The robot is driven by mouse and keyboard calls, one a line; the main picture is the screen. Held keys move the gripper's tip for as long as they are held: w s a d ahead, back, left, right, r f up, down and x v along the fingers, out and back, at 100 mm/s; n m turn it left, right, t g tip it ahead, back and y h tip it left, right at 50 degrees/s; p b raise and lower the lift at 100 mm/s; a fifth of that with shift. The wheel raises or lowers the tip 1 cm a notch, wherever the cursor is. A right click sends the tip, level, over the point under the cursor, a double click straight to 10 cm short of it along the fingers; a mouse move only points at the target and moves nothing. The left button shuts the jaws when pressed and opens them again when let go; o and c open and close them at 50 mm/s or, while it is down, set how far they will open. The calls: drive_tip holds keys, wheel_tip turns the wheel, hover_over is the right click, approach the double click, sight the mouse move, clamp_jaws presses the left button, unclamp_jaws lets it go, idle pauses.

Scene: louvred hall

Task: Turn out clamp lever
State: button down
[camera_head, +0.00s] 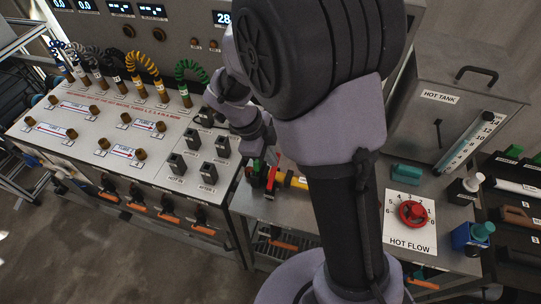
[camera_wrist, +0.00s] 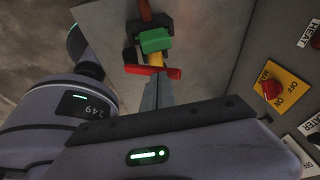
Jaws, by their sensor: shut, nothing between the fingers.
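The red clamp lever (camera_wrist: 150,71) lies crosswise in the wrist view, beside a green block (camera_wrist: 156,40) and a yellow piece (camera_wrist: 156,61) on the clamp. My gripper (camera_wrist: 154,84) is shut and empty, its narrow fingers pointing at the lever from below in the picture. I cannot tell whether the tips touch it. My arm hides part of the clamp there.
A slanted panel (camera_head: 60,150) with hoses and black switches stands left of the clamp. To the right are a red hot-flow knob (camera_head: 413,213), a teal block (camera_head: 406,174) and the hot tank (camera_head: 440,125). A yellow-plated red switch (camera_wrist: 272,89) is right in the wrist view.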

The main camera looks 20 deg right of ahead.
drive_tip(key=shift+w+d, duration=0.1)
drive_tip(key=shift+w+d+f+g+y+p, duration=0.15)
drive_tip(key=shift+w+d+g+y+p, duration=0.35)
drive_tip(key=shift+p, duration=0.6)
drive_tip(key=g+p, duration=0.1)
drive_tip(key=w+f+g+y+p, duration=0.1)
drive_tip(key=shift+w+d+f+p, duration=0.1)
drive_tip(key=shift+w+d+p, duration=0.05)
drive_tip(key=shift+d+p, duration=0.2)
drive_tip(key=shift+w+d+f+n+g+y, duration=0.25)
drive_tip(key=shift+w+f+g, duration=0.1)
drive_tip(key=shift+f, duration=0.25)
drive_tip(key=shift+w+d+f+n+g+y, duration=0.2)
drive_tip(key=shift+w+f+g+y, duration=0.1)
drive_tip(key=shift+f, duration=0.25)
